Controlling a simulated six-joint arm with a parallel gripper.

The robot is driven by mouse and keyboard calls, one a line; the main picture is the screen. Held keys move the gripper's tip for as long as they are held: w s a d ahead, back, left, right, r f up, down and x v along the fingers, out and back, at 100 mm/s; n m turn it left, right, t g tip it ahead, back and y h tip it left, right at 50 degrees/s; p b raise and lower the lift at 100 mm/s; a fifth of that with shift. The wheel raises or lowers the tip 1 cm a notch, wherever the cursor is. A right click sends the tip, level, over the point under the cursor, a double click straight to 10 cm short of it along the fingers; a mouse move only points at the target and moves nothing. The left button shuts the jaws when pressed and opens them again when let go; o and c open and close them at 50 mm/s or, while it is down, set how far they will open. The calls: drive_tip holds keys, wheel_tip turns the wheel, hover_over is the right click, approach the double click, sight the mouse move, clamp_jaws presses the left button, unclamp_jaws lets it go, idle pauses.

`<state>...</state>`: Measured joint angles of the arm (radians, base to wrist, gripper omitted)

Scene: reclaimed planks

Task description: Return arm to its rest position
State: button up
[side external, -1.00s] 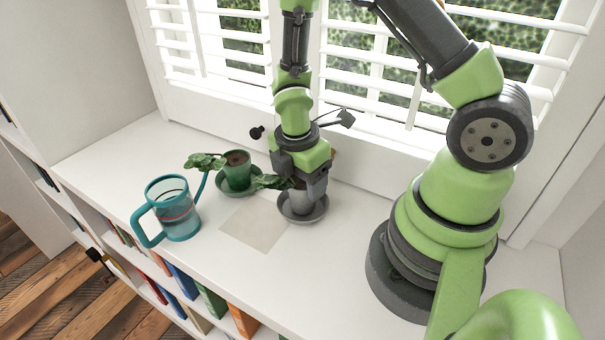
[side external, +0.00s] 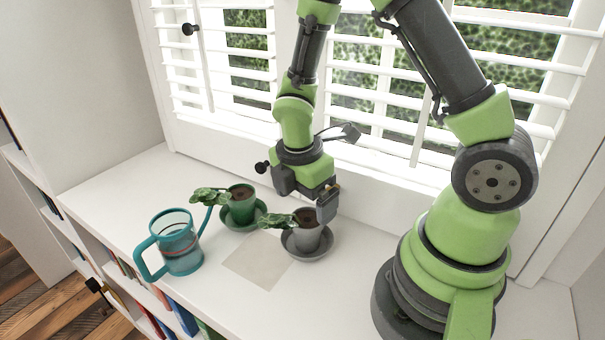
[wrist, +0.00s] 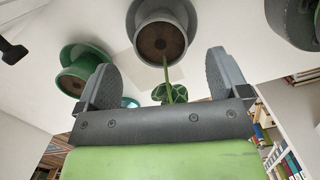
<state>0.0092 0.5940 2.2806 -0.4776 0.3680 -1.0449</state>
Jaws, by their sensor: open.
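My gripper (side external: 305,196) is open and empty, just above and behind the grey pot (side external: 308,238). In the wrist view its two fingers (wrist: 163,78) are spread wide, with the grey pot (wrist: 160,22) beyond them. The grey pot stands upright in a grey saucer (side external: 290,247) on the white sill. It holds dark soil and a leafy plant (side external: 279,221) leaning left. My arm is bent over the sill, with its base at the right.
A green pot (side external: 242,205) with a plant stands in a green saucer left of the grey pot. A teal watering can (side external: 182,249) is farther left. A flat beige square (side external: 256,262) lies in front. White shutters (side external: 375,105) rise close behind my gripper.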

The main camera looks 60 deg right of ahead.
drive_tip(key=s+a+r+m+t+y, duration=0.1)
drive_tip(key=s+a+r+m+t, duration=0.1)
drive_tip(key=r+m, duration=0.7)
drive_tip(key=s+a+r+m+t+y, duration=0.2)
drive_tip(key=s+r+m+t, duration=0.3)
drive_tip(key=r+m, duration=0.5)
drive_tip(key=shift+s+a+r+t, duration=0.3)
drive_tip(key=shift+s+a+r, duration=0.15)
drive_tip(key=shift+s+r, duration=0.75)
